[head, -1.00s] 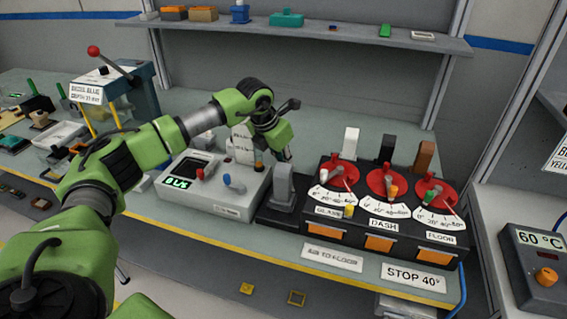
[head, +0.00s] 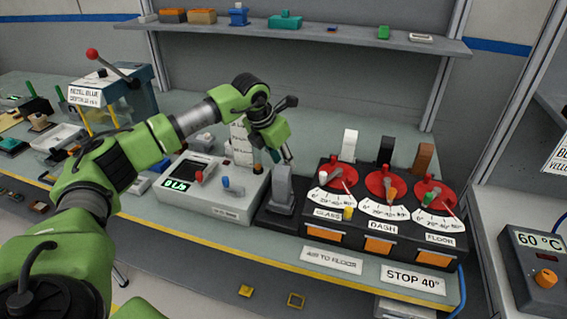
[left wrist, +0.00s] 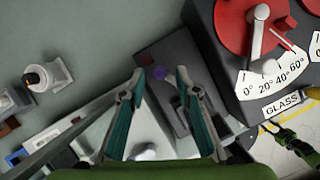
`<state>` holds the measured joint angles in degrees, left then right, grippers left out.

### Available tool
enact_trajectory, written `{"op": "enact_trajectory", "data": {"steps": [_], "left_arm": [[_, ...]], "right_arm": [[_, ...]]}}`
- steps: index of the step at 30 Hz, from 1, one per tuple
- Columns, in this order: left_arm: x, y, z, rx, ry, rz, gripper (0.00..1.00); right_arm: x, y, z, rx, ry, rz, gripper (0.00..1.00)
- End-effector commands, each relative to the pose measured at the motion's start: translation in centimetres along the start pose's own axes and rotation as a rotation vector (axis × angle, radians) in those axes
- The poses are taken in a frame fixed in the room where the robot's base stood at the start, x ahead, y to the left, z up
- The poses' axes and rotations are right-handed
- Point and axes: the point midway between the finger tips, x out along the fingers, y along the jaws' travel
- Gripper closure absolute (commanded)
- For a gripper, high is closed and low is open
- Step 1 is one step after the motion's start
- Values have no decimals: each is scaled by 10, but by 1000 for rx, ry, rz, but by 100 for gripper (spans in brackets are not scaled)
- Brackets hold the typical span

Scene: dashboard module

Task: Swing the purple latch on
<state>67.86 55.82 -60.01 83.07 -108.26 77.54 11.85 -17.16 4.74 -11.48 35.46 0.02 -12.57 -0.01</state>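A small purple part (left wrist: 160,73), likely the latch, shows in the left wrist view on a dark grey base (left wrist: 172,50). I cannot make out its purple colour or its position in the head view. A grey upright block (head: 283,187) stands on the dark base left of the dials. My left gripper (head: 281,160) is just above this block. In the left wrist view its two teal-padded fingers (left wrist: 160,88) are spread apart, with the purple part between and beyond the tips. Nothing is held.
A black dial panel (head: 382,215) with three red dials stands close on the right. A grey box (head: 215,192) with a green display, a red lever and a blue lever is close on the left.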

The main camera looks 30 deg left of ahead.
Motion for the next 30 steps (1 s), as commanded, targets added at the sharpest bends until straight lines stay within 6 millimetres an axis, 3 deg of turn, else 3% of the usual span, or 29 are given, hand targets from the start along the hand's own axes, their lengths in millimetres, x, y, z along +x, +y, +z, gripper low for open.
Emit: {"op": "enact_trajectory", "data": {"steps": [6, 13, 19, 30], "left_arm": [[-49, 1, 2, -1, -6, 2, 70], [-89, 0, 1, 0, -4, 1, 70], [-102, 0, 1, -1, -3, 1, 70], [-102, -1, 0, 7, 1, -1, 70]], "right_arm": [[0, -2, 0, 1, 1, -2, 60], [0, -2, 0, 1, 1, -2, 60], [0, -2, 0, 1, 1, -2, 60], [0, -2, 0, 1, 0, -3, 60]]}}
